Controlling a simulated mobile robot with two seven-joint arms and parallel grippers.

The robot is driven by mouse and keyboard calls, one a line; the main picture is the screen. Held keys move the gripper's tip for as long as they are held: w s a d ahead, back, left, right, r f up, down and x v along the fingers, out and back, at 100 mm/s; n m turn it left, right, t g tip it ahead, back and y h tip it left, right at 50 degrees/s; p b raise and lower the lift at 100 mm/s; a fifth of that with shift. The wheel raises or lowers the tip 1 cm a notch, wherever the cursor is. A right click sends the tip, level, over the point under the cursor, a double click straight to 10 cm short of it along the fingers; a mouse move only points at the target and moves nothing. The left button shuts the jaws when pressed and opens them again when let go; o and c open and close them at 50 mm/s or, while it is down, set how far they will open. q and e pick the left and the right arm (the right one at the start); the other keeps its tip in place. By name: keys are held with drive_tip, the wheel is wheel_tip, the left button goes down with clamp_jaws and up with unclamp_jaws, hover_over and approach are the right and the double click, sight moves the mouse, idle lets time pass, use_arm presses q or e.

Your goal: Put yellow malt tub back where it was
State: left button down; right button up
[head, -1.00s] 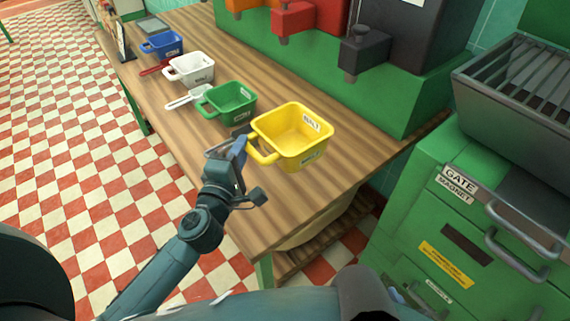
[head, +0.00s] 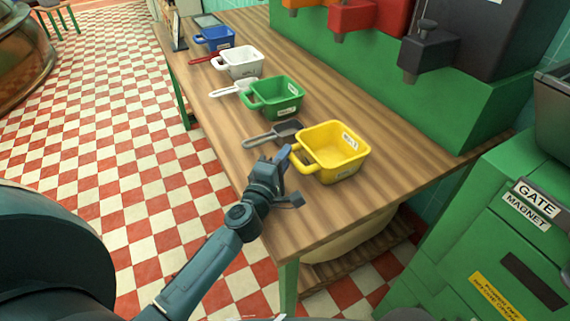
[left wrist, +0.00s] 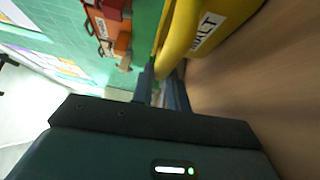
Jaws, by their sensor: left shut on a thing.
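The yellow malt tub (head: 345,166) is upright at the near end of the wooden table, its handle pointing left toward my arm. My left gripper (head: 288,160) is shut on that handle. In the left wrist view, the tub (left wrist: 222,22) fills the top right with its MALT label, and the handle passes between the fingers (left wrist: 162,85). The tub is on or just above the tabletop; I cannot tell whether it touches. My right gripper is not in view.
A dark scoop (head: 272,135) lies just left of the tub. Behind stand a green tub (head: 282,104), a white tub (head: 243,66) and a blue tub (head: 214,40) in a row. A green dispenser base (head: 400,90) runs along the back. Bare table (head: 300,215) lies in front.

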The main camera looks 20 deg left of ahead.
use_arm(q)
drive_tip(key=shift+r, duration=0.1)
drive_tip(key=shift+f, duration=0.2)
drive_tip(key=c, duration=1.4)
unclamp_jaws()
drive_tip(key=shift+o, duration=0.2)
drive_tip(key=shift+r, duration=0.1)
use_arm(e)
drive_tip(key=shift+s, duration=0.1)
